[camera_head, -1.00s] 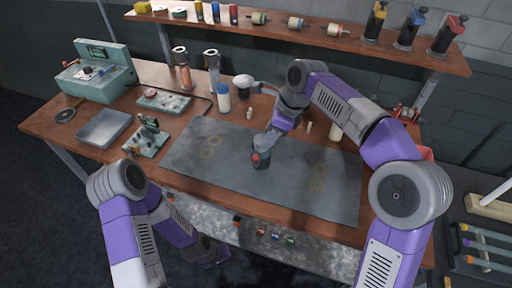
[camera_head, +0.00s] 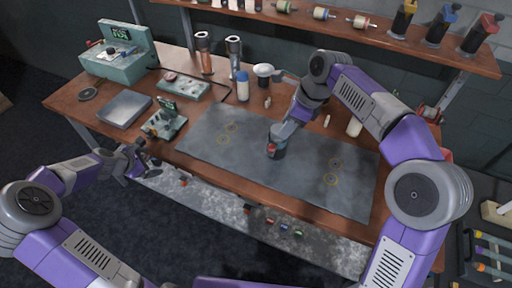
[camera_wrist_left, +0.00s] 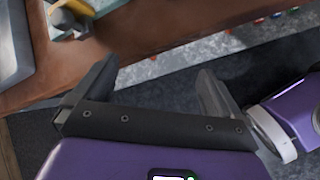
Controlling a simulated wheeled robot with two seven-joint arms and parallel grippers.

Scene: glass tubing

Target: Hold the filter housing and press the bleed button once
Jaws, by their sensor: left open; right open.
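A small dark cylinder with a red spot (camera_head: 276,148), which looks like the filter housing with its bleed button, stands on the grey mat (camera_head: 225,150) in the head view. My right gripper (camera_head: 281,133) is right at it from above and behind, hiding part of it. Its fingers are too small to make out, and I cannot tell whether they touch the housing. My left gripper (camera_head: 144,160) is open and empty near the front left edge of the bench. In the left wrist view its two fingers (camera_wrist_left: 158,75) stand wide apart with nothing between them.
On the wooden bench (camera_head: 75,105) stand a grey tray (camera_head: 125,108), a small green device (camera_head: 165,122), a teal machine (camera_head: 120,55), a blue-capped bottle (camera_head: 243,87) and two upright tubes (camera_head: 204,52). A shelf (camera_head: 300,20) runs behind. The mat's left part is clear.

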